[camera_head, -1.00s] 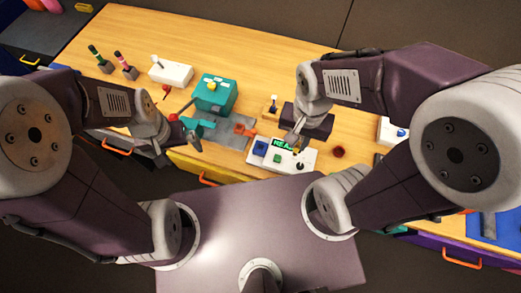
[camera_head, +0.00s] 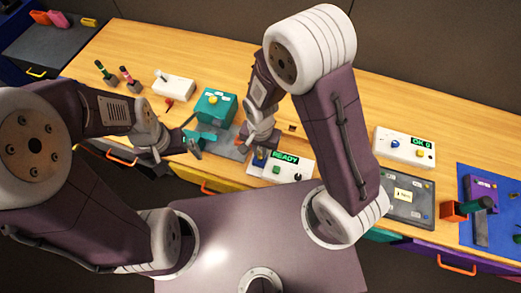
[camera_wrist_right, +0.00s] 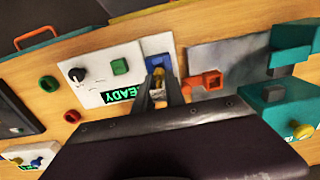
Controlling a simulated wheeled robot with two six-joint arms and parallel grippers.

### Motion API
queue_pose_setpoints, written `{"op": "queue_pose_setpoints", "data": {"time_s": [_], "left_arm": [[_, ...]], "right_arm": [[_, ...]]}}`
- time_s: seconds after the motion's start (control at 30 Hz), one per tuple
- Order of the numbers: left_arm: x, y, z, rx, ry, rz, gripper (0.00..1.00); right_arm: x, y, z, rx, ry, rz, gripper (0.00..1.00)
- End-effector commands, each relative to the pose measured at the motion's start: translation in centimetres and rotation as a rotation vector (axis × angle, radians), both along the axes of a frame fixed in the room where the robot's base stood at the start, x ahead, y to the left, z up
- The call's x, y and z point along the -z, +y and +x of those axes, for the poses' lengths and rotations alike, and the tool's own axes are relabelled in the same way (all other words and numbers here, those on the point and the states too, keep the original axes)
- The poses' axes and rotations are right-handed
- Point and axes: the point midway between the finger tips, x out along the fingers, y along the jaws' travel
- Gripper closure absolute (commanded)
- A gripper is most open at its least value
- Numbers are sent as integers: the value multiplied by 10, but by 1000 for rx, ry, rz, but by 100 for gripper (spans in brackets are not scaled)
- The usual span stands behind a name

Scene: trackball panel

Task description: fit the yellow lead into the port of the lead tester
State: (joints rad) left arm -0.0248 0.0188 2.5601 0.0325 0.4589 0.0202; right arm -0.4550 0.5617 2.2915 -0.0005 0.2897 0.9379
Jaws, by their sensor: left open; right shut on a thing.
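The lead tester is a white box with a green READY display (camera_head: 284,157), seen upside down in the right wrist view (camera_wrist_right: 105,70). Its blue port block (camera_wrist_right: 157,46) is at the box's end; in the head view the block (camera_head: 260,158) is partly hidden by my right gripper. My right gripper (camera_wrist_right: 158,88) is shut on the yellow lead (camera_wrist_right: 157,74), whose front end is at the port block. I cannot tell whether it is inside the port. My left gripper (camera_head: 192,142) is open and empty, in front of the teal box.
A teal box (camera_head: 215,105) with a yellow knob stands behind the grey plate. An orange socket (camera_wrist_right: 211,80) is beside the port. A white box with an OK display (camera_head: 404,148) and a grey panel (camera_head: 405,208) stand right.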

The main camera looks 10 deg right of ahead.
Motion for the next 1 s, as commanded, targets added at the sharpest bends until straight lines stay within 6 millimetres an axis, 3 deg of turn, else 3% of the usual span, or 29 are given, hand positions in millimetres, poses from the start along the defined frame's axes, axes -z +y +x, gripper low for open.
{"op": "queue_pose_setpoints", "data": {"time_s": [0.4, 0.43, 0.5, 0.8, 1.0], "left_arm": [[4, 0, 0, 0, 0, 0, 0], [3, 0, 0, 0, 0, 0, 0], [3, 0, 0, 0, 0, 0, 0], [1, 0, 0, 0, 0, 0, 0], [-3, 0, 0, 0, 0, 0, 0]], "right_arm": [[9, 0, 0, 0, -1, 0, 100], [8, 0, 0, 0, -1, 0, 80], [8, 0, 0, 0, -1, 0, 63], [6, 0, 0, 0, -1, 0, 63], [-21, 1, 2, 0, -7, 3, 63]]}}
